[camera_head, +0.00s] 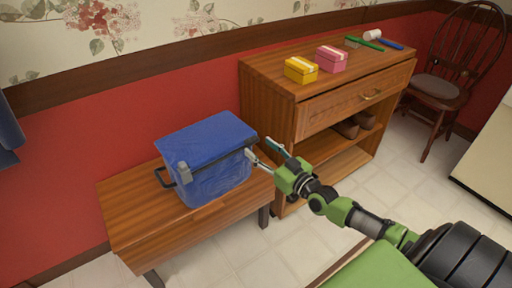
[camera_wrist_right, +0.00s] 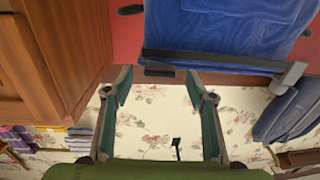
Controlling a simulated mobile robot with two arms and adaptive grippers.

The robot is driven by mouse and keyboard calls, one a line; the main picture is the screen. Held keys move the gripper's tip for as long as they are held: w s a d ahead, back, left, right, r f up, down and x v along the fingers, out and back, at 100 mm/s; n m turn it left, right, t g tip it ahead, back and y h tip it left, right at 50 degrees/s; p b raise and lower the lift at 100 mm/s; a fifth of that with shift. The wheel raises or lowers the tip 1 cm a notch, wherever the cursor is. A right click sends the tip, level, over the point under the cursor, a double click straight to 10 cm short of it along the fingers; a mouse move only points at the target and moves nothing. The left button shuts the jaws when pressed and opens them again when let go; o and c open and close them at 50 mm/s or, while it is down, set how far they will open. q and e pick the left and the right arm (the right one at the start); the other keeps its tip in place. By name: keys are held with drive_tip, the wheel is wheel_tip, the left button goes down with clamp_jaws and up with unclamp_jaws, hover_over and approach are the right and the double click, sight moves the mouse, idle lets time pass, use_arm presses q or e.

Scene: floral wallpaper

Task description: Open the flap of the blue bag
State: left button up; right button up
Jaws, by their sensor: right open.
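The blue bag (camera_head: 210,165) stands upright on a low wooden bench (camera_head: 140,225), and its top flap (camera_head: 205,138) lies closed over it. A grey clasp or handle piece sits on its left front side. My right gripper (camera_head: 257,148) is open and empty at the bag's right side, near the flap's edge. In the right wrist view, the bag (camera_wrist_right: 215,30) fills the top, with a dark strap-like edge across it. The open fingers (camera_wrist_right: 158,78) point toward that edge; whether they touch it I cannot tell. My left gripper is not in view.
A wooden cabinet (camera_head: 340,95) stands close to the right of the bench. On it are a yellow box (camera_head: 300,70), a pink box (camera_head: 331,59) and green and blue items. Shoes lie on its shelf. A chair (camera_head: 440,85) stands at far right; tiled floor in front is clear.

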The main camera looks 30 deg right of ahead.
sight(255, 143)
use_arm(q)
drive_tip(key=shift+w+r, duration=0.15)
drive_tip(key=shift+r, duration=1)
use_arm(e)
drive_tip(key=shift+w+a, duration=0.2)
drive_tip(key=shift+w, duration=1.3)
drive_tip(key=c, duration=0.7)
drive_tip(key=shift+o, duration=0.2)
drive_tip(key=shift+r, duration=0.2)
